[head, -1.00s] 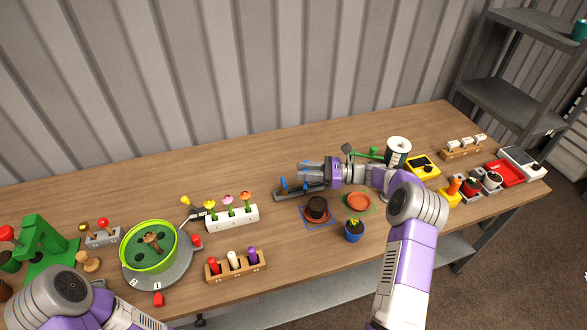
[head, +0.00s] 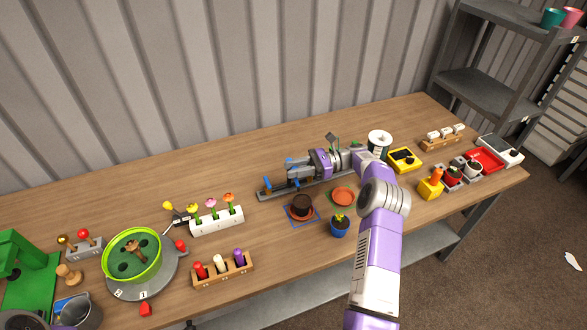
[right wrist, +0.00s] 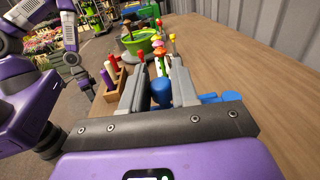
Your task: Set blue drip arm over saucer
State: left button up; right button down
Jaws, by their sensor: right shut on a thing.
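A dark grey rail (head: 262,196) with blue parts lies on the table behind the saucers. My right gripper (head: 299,172) reaches left over the rail and is shut on a blue knob of the drip arm (right wrist: 161,88), seen between its fingers in the right wrist view. Another blue handle (head: 268,183) stands at the rail's left end. My wrist hides part of the rail. A terracotta saucer (head: 343,197) sits on a green-outlined square. A dark pot (head: 302,203) stands on a second saucer (head: 291,214) in a blue-outlined square.
A small blue pot (head: 339,229) with a plant stands in front of the empty saucer. A white flower block (head: 217,221), a wooden peg rack (head: 223,271) and a green turntable bowl (head: 132,258) are to the left. A white spool (head: 379,142) stands behind my wrist.

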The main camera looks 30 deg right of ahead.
jog(key=c, duration=1)
grip_release()
notch_tip(320, 180, up, 10)
jog(key=shift+r+p, duration=0.1)
jog(key=shift+p, duration=0.95)
